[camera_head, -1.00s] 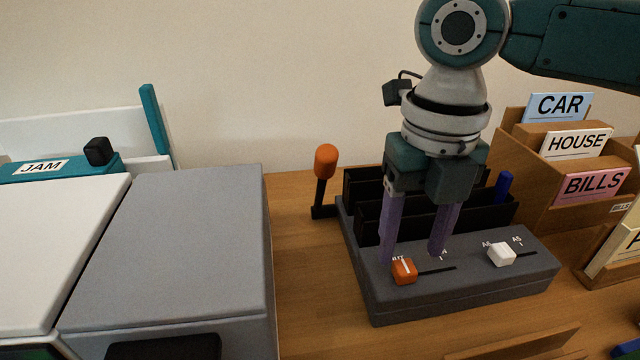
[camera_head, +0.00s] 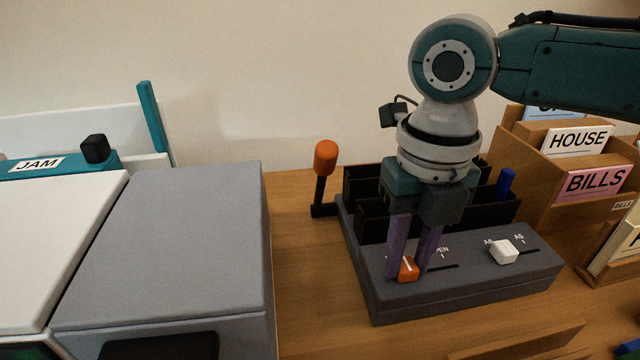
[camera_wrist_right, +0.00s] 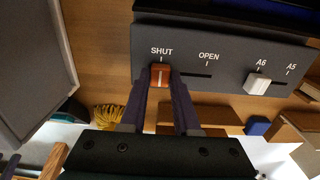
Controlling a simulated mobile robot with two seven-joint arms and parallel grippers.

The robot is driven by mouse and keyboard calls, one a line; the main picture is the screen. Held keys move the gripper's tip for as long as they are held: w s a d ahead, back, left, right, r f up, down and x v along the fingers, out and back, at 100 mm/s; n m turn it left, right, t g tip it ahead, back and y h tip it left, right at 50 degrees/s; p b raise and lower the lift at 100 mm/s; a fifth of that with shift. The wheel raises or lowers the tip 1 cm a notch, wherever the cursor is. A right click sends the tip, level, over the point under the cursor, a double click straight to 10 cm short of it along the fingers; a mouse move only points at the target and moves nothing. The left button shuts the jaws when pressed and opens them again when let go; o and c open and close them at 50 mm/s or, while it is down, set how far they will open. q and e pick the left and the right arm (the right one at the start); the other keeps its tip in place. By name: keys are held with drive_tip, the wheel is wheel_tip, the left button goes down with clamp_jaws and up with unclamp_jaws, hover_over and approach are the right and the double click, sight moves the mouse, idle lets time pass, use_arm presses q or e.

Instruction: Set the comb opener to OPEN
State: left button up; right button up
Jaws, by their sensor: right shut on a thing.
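The comb opener (camera_head: 465,283) is a dark grey box on the wooden table, with black slotted plates at its back. Its orange slider knob (camera_head: 406,269) is at the SHUT end of its slot. In the right wrist view the knob (camera_wrist_right: 160,74) lies under the SHUT label, and the slot runs right to OPEN. My right gripper (camera_head: 409,272) reaches down from above, its purple fingers shut on the orange knob, one on each side. A white knob (camera_head: 503,251) sits on a second slot marked A6 and A5. My left gripper is not in view.
An orange-tipped lever (camera_head: 325,160) stands at the box's back left. A grey machine (camera_head: 170,240) and a JAM-labelled teal part (camera_head: 70,168) fill the left. Wooden card holders with a BILLS card (camera_head: 597,181) stand at the right. Bare table lies between.

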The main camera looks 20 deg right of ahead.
sight(452, 267)
clamp_jaws()
idle(0.4)
idle(0.4)
drive_tip(key=shift+d+r+p, duration=0.1)
drive_tip(key=shift+d+p, duration=0.15)
drive_tip(key=shift+p, duration=0.05)
drive_tip(key=d+p, duration=0.1)
drive_tip(key=d, duration=0.1)
drive_tip(key=s+d+p, duration=0.1)
drive_tip(key=d, duration=0.2)
drive_tip(key=shift+s+d, duration=0.2)
drive_tip(key=shift+d, duration=0.05)
